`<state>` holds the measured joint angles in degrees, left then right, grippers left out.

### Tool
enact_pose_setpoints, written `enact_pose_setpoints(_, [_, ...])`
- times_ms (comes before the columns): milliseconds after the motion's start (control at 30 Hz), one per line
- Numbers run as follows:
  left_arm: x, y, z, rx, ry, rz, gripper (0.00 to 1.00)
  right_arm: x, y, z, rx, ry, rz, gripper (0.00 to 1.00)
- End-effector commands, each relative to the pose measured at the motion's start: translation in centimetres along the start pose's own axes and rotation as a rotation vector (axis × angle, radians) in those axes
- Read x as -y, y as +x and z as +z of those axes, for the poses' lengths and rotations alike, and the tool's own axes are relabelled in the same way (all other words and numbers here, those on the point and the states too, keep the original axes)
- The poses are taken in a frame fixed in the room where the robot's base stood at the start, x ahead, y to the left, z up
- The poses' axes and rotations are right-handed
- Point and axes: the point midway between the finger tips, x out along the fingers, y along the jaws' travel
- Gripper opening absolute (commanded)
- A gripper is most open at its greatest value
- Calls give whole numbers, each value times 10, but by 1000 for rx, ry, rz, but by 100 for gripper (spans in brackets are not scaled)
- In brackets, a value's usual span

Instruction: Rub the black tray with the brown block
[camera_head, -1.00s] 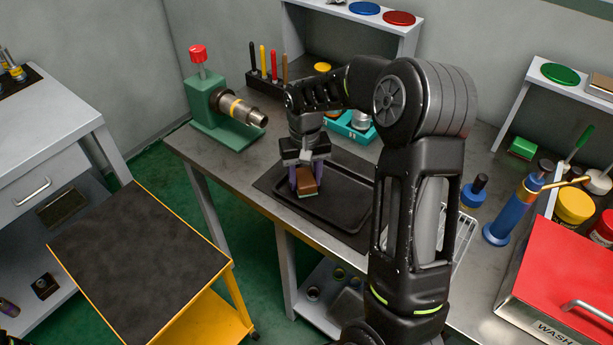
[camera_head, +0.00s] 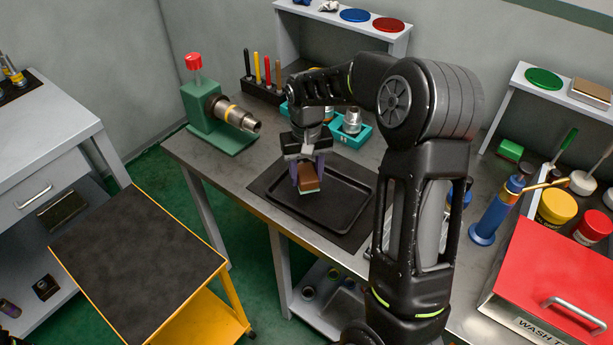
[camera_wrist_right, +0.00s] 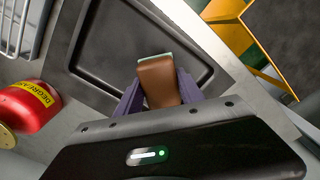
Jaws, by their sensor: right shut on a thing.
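The black tray (camera_head: 345,203) lies on a dark mat on the grey workbench; it also shows in the right wrist view (camera_wrist_right: 105,55). My right gripper (camera_head: 308,176) is shut on the brown block (camera_head: 308,175), which has a pale green underside. In the right wrist view the block (camera_wrist_right: 158,80) sits between the purple fingers of the gripper (camera_wrist_right: 152,92). The block is over the tray's left part; I cannot tell whether it touches the tray floor.
A green pipe vise (camera_head: 205,110) holds a metal pipe at the bench's left end. Teal bins (camera_head: 354,134) stand behind the tray. A blue torch-like tool (camera_head: 495,215) and a red-lidded wash tank (camera_head: 560,275) are to the right. A yellow cart (camera_head: 140,260) stands at front left.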

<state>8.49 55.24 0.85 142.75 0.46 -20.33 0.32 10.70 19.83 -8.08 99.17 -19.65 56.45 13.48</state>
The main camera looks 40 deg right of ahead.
Motion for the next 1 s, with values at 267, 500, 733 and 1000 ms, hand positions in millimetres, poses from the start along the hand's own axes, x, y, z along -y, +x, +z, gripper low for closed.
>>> enact_pose_setpoints(267, [-5,-18,2,6,-4,-6,36,0,-29,-1,-2,-1,-1,1])
enact_pose_setpoints(500, [-6,-22,3,8,-6,-8,36,0,-37,-1,-1,-1,-1,1])
enact_pose_setpoints(733, [-6,-22,3,8,-6,-8,36,0,-36,-1,-1,-1,-1,1])
enact_pose_setpoints(1000, [-6,-22,3,8,-5,-8,36,1,-36,-1,-1,-3,-1,1])
